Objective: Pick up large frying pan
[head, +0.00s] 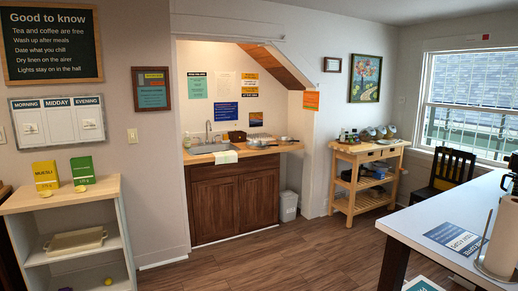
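Right of the sink, on the wooden counter (222,158) under the stairs, there is a shallow grey pan-like item (262,143). A second small metallic item (286,139) sits to its right, near the counter's end. Both are small in the head view, so I cannot tell for sure which is the large frying pan. My gripper is not visible, and nothing shows it near the counter.
Open floor (270,262) lies before the dark cabinet (235,200). A shelf unit (45,200) stands left, a wooden trolley (345,155) right of the alcove. A white table (415,225) with a paper roll (503,240) fills the right foreground; a dark chair (452,170) stands behind.

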